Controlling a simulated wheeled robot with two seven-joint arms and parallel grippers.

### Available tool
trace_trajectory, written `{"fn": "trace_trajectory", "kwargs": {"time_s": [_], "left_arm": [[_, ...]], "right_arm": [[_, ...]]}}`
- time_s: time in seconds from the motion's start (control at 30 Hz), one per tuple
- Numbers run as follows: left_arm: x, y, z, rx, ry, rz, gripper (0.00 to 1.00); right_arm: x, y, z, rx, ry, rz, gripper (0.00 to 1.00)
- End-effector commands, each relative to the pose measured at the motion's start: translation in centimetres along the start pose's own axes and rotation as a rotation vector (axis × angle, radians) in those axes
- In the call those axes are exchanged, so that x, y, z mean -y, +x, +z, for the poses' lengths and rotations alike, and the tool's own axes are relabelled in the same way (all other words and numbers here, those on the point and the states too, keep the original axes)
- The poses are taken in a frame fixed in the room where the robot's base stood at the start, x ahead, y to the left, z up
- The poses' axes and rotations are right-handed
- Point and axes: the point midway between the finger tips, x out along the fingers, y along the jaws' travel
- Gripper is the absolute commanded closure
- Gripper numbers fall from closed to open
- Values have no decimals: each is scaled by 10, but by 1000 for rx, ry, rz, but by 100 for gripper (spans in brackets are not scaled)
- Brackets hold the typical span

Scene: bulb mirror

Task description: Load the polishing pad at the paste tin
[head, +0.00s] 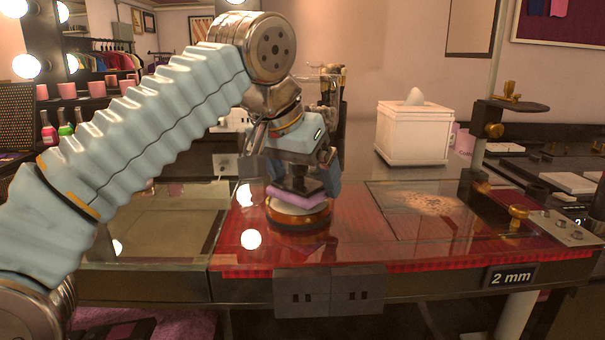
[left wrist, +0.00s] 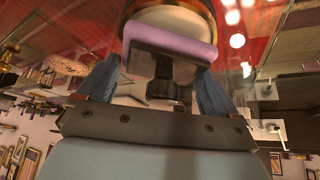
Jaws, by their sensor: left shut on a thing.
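My left gripper (head: 300,185) is shut on the polishing pad (head: 297,196), which has a dark block on top and a lilac underside. The pad is right over the paste tin (head: 298,222), an amber round tin with pale paste in its open top. The lilac face looks to be at or just above the paste; I cannot tell if they touch. In the left wrist view the pad (left wrist: 170,45) sits between the two blue fingers, with the tin's pale paste (left wrist: 175,20) beyond it. My right gripper is not in view.
The tin stands on a glass-topped table with a red surface (head: 400,255) and a "2 mm" label (head: 511,276). A white tissue box (head: 413,133) stands behind right. A clamp stand (head: 487,130) with brass knobs rises at the right. A speckled patch (head: 430,203) lies under the glass.

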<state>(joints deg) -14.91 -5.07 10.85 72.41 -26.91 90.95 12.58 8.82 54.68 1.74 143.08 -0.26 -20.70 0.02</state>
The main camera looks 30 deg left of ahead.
Motion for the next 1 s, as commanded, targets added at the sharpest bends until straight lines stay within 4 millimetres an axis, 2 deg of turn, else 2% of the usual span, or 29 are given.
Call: {"fn": "trace_trajectory", "kwargs": {"time_s": [1.0], "left_arm": [[0,8,4,0,0,0,31]], "right_arm": [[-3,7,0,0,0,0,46]]}}
